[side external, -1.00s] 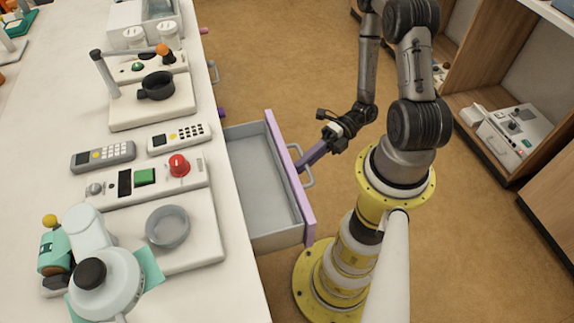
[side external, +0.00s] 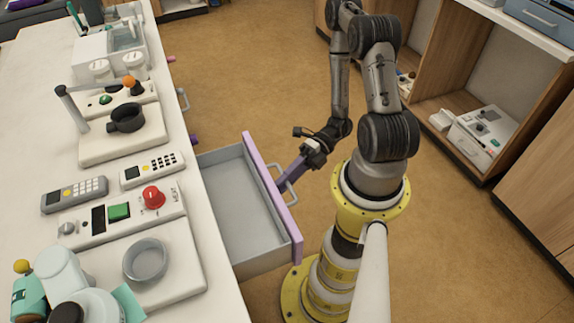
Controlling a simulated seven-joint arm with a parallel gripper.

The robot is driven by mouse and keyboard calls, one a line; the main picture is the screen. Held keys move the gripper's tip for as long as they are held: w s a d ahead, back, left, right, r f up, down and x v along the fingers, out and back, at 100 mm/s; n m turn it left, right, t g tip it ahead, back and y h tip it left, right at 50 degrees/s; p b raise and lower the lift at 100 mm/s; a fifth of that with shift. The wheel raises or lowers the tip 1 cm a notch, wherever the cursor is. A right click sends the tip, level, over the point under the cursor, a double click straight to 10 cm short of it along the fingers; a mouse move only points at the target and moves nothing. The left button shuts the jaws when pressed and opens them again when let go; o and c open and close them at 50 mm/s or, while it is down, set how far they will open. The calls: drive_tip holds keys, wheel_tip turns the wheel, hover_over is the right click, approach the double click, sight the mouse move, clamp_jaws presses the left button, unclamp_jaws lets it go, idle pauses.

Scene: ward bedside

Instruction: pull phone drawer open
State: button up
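The phone drawer (side external: 239,207) is pulled well out from the side of the white counter. It has a lilac front (side external: 272,200) and a grey interior that looks empty. A grey loop handle (side external: 291,190) stands out from the front's outer face. My gripper (side external: 288,181) reaches in from the upper right, its purple fingers pointing down-left at the handle. The fingertips overlap the handle and the drawer front in this view. I cannot tell whether they are closed around the handle.
The white counter (side external: 215,296) carries two handsets (side external: 75,194) (side external: 151,169), a panel with a green button and red knob (side external: 153,197), and a grey bowl (side external: 145,260). Wooden shelving (side external: 541,195) stands at the right. Brown floor is open behind the drawer.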

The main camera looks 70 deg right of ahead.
drive_tip(key=w+a, duration=1.1)
drive_tip(key=a, duration=0.1)
drive_tip(key=shift+w, duration=0.4)
drive_tip(key=v, duration=1.4)
wheel_tip(320, 180, up, 16)
drive_tip(key=n+g+h, duration=0.4)
drive_tip(key=n+g, duration=0.2)
drive_tip(key=n, duration=0.8)
hover_over(262, 165)
drive_tip(key=w+a, duration=0.2)
drive_tip(key=a, duration=0.3)
drive_tip(key=s+r+n+t+h, duration=0.2)
drive_tip(key=s+r+n+h, duration=0.2)
drive_tip(key=n, duration=0.6)
drive_tip(key=s+d+r+n+t+h, duration=0.1)
drive_tip(key=s+r+n+t+h, duration=0.1)
drive_tip(key=s+r+n+h, duration=0.2)
drive_tip(key=s+r+n, duration=0.3)
drive_tip(key=n, duration=0.3)
drive_tip(key=shift+s+r+n, duration=0.15)
drive_tip(key=shift+s+n, duration=0.1)
drive_tip(key=shift+n, duration=0.15)
